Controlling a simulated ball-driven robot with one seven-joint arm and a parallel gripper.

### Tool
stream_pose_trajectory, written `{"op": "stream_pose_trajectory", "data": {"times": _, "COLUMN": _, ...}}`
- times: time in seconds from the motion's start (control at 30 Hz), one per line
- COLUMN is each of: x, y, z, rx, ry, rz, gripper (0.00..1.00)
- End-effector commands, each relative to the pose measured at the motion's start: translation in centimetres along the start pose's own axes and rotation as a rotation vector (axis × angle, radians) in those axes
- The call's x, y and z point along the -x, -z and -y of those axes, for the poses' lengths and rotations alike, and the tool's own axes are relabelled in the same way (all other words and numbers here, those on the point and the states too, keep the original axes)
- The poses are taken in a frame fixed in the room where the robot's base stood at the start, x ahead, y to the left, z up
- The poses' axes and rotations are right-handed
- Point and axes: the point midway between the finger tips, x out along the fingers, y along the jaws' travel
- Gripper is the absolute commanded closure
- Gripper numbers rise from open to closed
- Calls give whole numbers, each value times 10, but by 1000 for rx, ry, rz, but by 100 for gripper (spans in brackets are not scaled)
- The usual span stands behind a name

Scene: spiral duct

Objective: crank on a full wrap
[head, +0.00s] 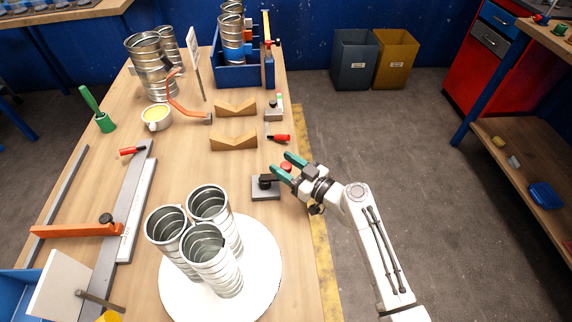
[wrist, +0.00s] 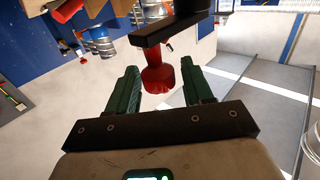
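The crank's dark base (head: 265,193) stands near the bench's right edge, with a black crank arm (wrist: 172,32) and a red knob (head: 286,167). My gripper (head: 281,162) reaches in from the right. Its two green fingers are open, one on each side of the red knob (wrist: 158,78), with gaps visible in the wrist view. Three ribbed metal ducts (head: 212,262) stand bunched upright on a white round turntable (head: 262,268) in front of the crank. No wrap shows clearly around them.
Wooden V-blocks (head: 234,142), a red-handled tool (head: 279,138) and a small grey device (head: 273,110) lie beyond the crank. An orange-armed rail (head: 76,230) is at left. A blue crate (head: 238,75) with ducts is at the back. Floor to the right is clear.

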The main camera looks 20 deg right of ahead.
Motion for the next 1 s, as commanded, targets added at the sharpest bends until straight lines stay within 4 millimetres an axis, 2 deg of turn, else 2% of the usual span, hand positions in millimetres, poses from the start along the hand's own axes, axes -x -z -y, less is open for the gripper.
{"op": "stream_pose_trajectory", "data": {"times": 0.07, "x": 0, "y": 0, "z": 0, "rx": 0, "ry": 0, "rz": 0, "gripper": 57}}
{"op": "stream_pose_trajectory", "data": {"times": 0.5, "x": 0, "y": 0, "z": 0, "rx": 0, "ry": 0, "rz": 0, "gripper": 99}}
{"op": "stream_pose_trajectory", "data": {"times": 1.0, "x": -1, "y": -4, "z": -2, "rx": 3, "ry": 26, "rz": 0, "gripper": 100}}
